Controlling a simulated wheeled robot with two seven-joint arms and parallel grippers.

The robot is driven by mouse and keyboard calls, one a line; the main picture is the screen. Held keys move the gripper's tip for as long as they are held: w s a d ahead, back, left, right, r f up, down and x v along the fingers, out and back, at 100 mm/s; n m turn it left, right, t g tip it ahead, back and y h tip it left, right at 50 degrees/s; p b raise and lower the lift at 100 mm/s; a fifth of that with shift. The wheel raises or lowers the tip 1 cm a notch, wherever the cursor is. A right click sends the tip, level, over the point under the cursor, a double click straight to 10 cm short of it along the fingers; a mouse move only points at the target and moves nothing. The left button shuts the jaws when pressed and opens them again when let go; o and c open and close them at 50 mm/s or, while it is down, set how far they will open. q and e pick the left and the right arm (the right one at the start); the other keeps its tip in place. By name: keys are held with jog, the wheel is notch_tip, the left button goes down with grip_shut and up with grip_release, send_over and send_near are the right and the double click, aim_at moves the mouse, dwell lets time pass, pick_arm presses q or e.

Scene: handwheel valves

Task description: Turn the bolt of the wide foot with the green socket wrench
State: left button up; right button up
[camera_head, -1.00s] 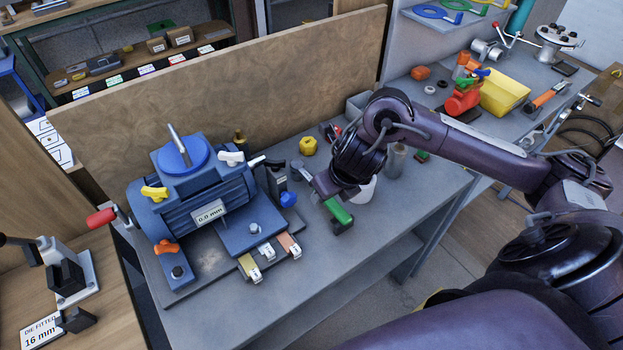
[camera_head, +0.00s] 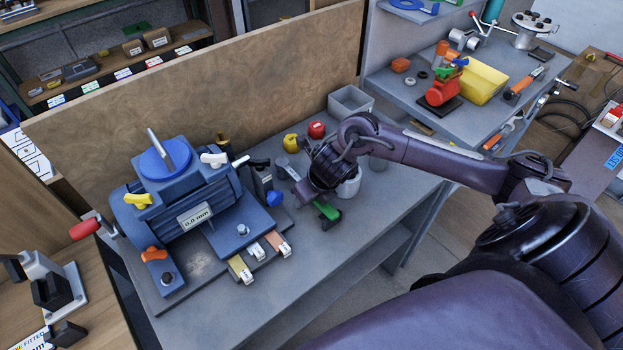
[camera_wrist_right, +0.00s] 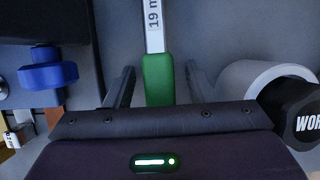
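The green socket wrench (camera_wrist_right: 158,80) lies on the bench, with a green grip and a pale shaft labelled "19 m…". In the head view its green part (camera_head: 326,210) shows beside my right gripper (camera_head: 318,208). In the wrist view the open fingers of my right gripper (camera_wrist_right: 162,85) stand either side of the green grip, with gaps on both sides. The blue motor (camera_head: 178,200) has a wider foot (camera_head: 222,240) at right, with a bolt (camera_head: 242,229) on it, and a narrower foot (camera_head: 160,272) at left. My left gripper is not in view.
A blue knob (camera_head: 274,198) on a dark stand is close left of the right gripper. A pale cup (camera_head: 349,187) stands close right. Yellow, white and orange tabs (camera_head: 256,251) stick out in front of the wide foot. A wooden panel (camera_head: 200,90) stands behind.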

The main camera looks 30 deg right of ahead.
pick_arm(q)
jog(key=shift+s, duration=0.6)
pick_arm(e)
grip_shut()
jog(key=shift+r, duration=0.1)
